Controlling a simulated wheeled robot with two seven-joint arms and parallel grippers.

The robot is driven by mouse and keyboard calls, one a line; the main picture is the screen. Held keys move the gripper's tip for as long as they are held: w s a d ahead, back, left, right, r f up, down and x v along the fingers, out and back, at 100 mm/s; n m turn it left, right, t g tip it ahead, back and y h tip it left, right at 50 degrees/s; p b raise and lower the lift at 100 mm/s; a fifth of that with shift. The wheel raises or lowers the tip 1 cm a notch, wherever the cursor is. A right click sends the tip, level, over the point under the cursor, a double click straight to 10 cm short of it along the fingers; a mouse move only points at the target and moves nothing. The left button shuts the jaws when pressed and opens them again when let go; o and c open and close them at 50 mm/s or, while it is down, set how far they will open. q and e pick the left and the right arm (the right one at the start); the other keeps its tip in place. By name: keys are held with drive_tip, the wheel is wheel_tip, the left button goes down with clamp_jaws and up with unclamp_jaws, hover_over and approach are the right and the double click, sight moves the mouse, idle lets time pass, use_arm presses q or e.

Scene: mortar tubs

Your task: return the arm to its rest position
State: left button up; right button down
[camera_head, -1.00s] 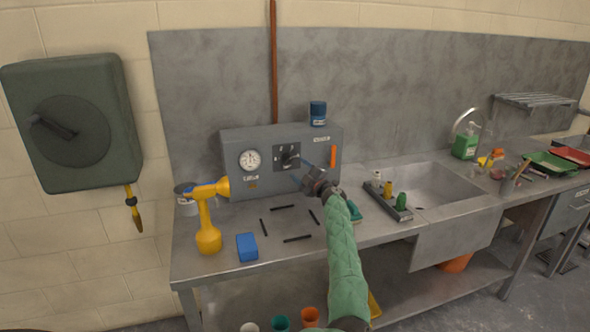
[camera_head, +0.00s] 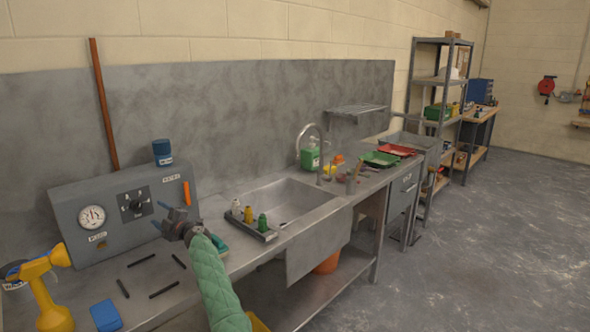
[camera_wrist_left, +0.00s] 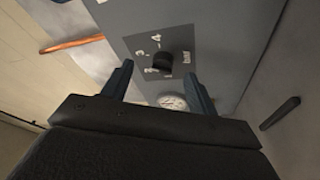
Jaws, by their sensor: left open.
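My left gripper (camera_head: 158,216) is in front of the grey control box (camera_head: 72,203) at the bench's left part. Its arm, in a green quilted sleeve, comes up from the bottom of the head view. The jaws are open and empty; in the left wrist view the two blue-grey fingers (camera_wrist_left: 158,66) stand apart, with the box's black knob (camera_wrist_left: 162,62) seen between their tips. The fingers look clear of the knob. The knob also shows in the head view (camera_head: 135,205), left of the gripper. My right gripper is not in view.
A caddy with small bottles (camera_head: 250,225) stands by the sink (camera_head: 290,200), right of my gripper. A blue jar (camera_head: 162,152) sits on the box. Open floor (camera_head: 470,250) is at right.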

use_arm(q)
drive_tip(key=w+d+r+m+t+h, duration=0.6)
drive_tip(key=d+r+m+t+h, duration=0.4)
drive_tip(key=d+r+m+h, duration=0.35)
drive_tip(key=s+d+f+m+g+h, duration=0.3)
drive_tip(key=s+d+f+m+h, duration=0.1)
drive_tip(key=s+d+m+h, duration=0.15)
drive_tip(key=s+d+f+m+g, duration=0.25)
drive_tip(key=s+d+f, duration=0.25)
drive_tip(key=s+f, duration=0.7)
drive_tip(key=s+d+f+m+g, duration=0.2)
drive_tip(key=s+d+f+g, duration=0.25)
drive_tip(key=s+f, duration=0.65)
drive_tip(key=s+d+f+m+g, duration=0.25)
drive_tip(key=s+d+f, duration=0.35)
drive_tip(key=s+f, duration=0.6)
drive_tip(key=s+d+f+g, duration=0.1)
drive_tip(key=s+f, duration=0.5)
drive_tip(key=s, duration=0.4)
drive_tip(key=s+d+f+m+g, duration=0.1)
drive_tip(key=s+f+g, duration=0.1)
drive_tip(key=s+f, duration=0.5)
drive_tip(key=s+f+g, duration=0.2)
drive_tip(key=s+f, duration=0.5)
drive_tip(key=s, duration=0.8)
drive_tip(key=shift+s+d+m, duration=0.2)
drive_tip(key=shift+d+m, duration=0.1)
drive_tip(key=shift+d, duration=0.1)
drive_tip(key=shift+c, duration=0.5)
